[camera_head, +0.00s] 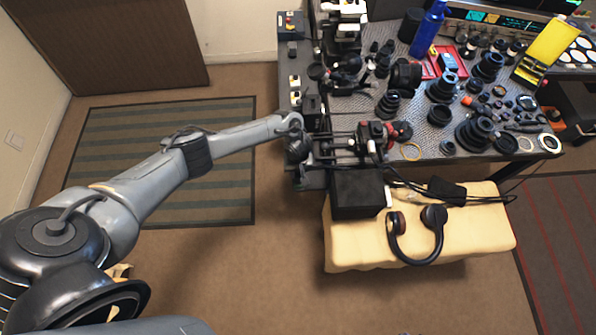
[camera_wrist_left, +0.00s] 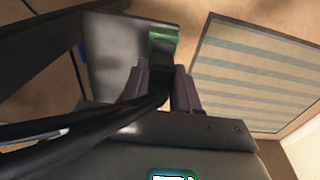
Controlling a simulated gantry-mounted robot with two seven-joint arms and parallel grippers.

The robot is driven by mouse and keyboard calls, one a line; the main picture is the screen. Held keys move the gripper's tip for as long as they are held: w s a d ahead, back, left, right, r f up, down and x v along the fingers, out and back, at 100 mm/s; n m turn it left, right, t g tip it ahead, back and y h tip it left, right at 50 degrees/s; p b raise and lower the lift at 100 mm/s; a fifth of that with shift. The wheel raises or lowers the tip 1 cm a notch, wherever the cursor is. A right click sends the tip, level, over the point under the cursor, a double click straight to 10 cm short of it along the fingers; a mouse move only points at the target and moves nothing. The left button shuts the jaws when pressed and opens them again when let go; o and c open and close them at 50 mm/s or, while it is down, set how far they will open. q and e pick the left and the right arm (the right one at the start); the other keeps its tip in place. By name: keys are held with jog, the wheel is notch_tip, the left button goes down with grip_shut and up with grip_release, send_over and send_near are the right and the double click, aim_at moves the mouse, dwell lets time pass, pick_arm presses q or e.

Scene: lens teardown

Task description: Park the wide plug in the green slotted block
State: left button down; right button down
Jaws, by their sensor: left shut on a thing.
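My left gripper (camera_wrist_left: 162,88) is shut on a dark piece, which I take to be the wide plug (camera_wrist_left: 163,74). A thick black cable (camera_wrist_left: 70,122) curves in from the left up to the fingers. The green slotted block (camera_wrist_left: 163,38) shows just beyond the fingertips at the end of a pale grey surface (camera_wrist_left: 108,50). The dark piece overlaps the block's near side, so I cannot tell whether it is in the slot. In the head view my left gripper (camera_head: 303,176) is by the table's left front corner, its fingers hardly visible. My right gripper is out of view.
The table (camera_head: 430,135) is crowded with lens parts. A black box (camera_head: 356,194), cables and headphones (camera_head: 418,248) lie on a cream padded bench (camera_head: 470,235) in front. A striped mat (camera_head: 165,165) lies on the open floor to the left.

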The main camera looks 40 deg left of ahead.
pick_arm(q)
jog(key=shift+f, duration=0.15)
dwell(0.3)
jog(key=shift+f, duration=0.15)
jog(key=shift+f, duration=0.2)
dwell(0.6)
jog(key=c, duration=0.8)
grip_release()
jog(key=shift+r+p, duration=0.15)
jog(key=shift+p, duration=0.15)
notch_tip(320, 180, up, 9)
jog(key=p, duration=0.5)
jog(key=shift+r, duration=0.8)
